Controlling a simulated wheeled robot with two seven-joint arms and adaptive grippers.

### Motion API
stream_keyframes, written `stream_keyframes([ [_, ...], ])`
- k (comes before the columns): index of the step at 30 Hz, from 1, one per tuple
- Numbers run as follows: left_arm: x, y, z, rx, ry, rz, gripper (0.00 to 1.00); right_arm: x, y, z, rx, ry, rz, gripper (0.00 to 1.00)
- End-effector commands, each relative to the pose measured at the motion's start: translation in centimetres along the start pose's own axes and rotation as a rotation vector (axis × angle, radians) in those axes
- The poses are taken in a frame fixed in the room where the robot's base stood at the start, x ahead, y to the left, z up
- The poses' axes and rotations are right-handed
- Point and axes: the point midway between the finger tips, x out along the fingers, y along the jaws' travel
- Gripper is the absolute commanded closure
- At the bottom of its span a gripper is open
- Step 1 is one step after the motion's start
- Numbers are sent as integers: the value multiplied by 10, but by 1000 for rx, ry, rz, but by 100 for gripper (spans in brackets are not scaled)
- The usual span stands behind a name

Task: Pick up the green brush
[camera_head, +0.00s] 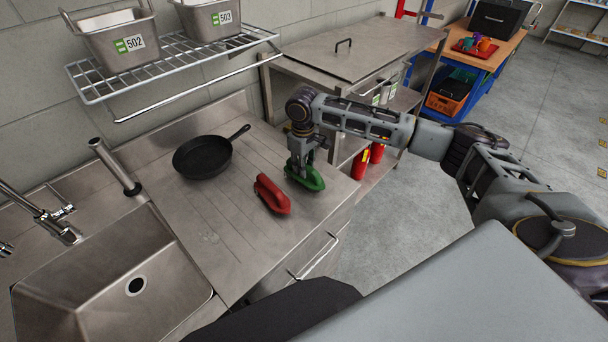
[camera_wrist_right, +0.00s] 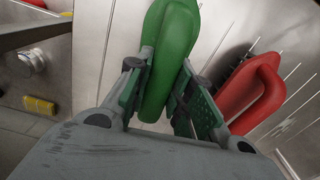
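The green brush (camera_head: 306,179) is on the steel counter near its right front edge. My right gripper (camera_head: 301,168) is down over it from above. In the right wrist view the green brush (camera_wrist_right: 168,60) runs between the two fingers of this gripper (camera_wrist_right: 160,90), which are drawn in close along both sides of its handle. Whether the brush is lifted off the counter I cannot tell. My left gripper is not in view.
A red brush (camera_head: 271,194) lies just left of the green one. A black frying pan (camera_head: 203,157) is farther back on the counter (camera_head: 200,225). A sink (camera_head: 110,275) is at the left, and a wire shelf (camera_head: 175,62) with metal containers hangs above.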

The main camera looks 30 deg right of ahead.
Motion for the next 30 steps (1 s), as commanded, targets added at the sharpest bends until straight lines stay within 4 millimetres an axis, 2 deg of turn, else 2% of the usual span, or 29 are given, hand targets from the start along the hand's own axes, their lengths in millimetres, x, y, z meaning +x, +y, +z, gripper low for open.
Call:
stream_keyframes([
  [1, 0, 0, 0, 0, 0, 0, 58, 0, 0, 0, 0, 0, 0, 93],
  [3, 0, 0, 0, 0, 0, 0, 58, 0, 0, 0, 0, 0, 0, 100],
  [17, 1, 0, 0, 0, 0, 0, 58, -8, 0, 0, 0, 1, 0, 100],
  [23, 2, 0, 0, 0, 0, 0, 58, -29, 0, -1, 0, 3, 0, 100],
  [30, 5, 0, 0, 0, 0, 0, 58, -65, 0, -1, 0, 3, 0, 100],
])
